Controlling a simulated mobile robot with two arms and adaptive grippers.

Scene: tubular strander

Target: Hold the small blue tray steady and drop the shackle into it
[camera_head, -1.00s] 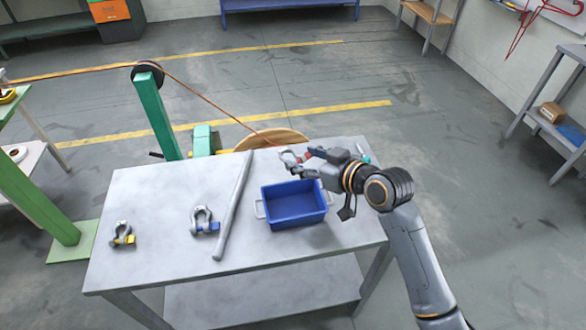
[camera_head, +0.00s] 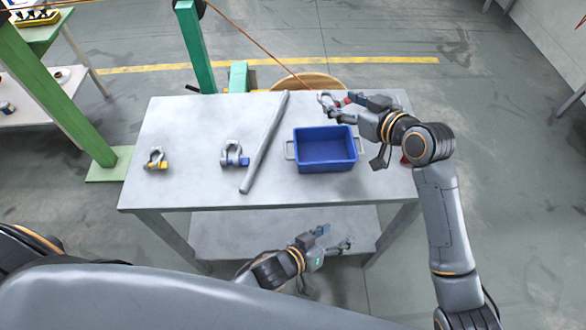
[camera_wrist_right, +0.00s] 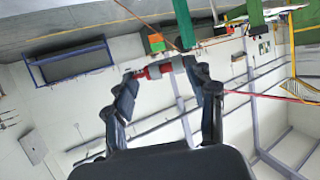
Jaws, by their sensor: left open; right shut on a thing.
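The small blue tray (camera_head: 327,166) stands on the grey table with a grey handle at its left and right ends. It looks empty. My right gripper (camera_head: 345,107) is shut on a grey shackle (camera_head: 325,100) with a red pin, held up near the tray's far edge. The red pin (camera_wrist_right: 155,71) shows between the fingertips in the right wrist view; most of the bow is hard to make out there. My left gripper (camera_head: 334,240) is open and empty, in front of the table's near edge and lower in the picture than the tray, apart from it.
A shackle with a blue pin (camera_head: 234,154) and one with a yellow pin (camera_head: 156,159) lie left on the table (camera_head: 200,185). A long grey bar (camera_head: 265,143) lies between them and the tray. A green post (camera_head: 196,50) stands behind the table.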

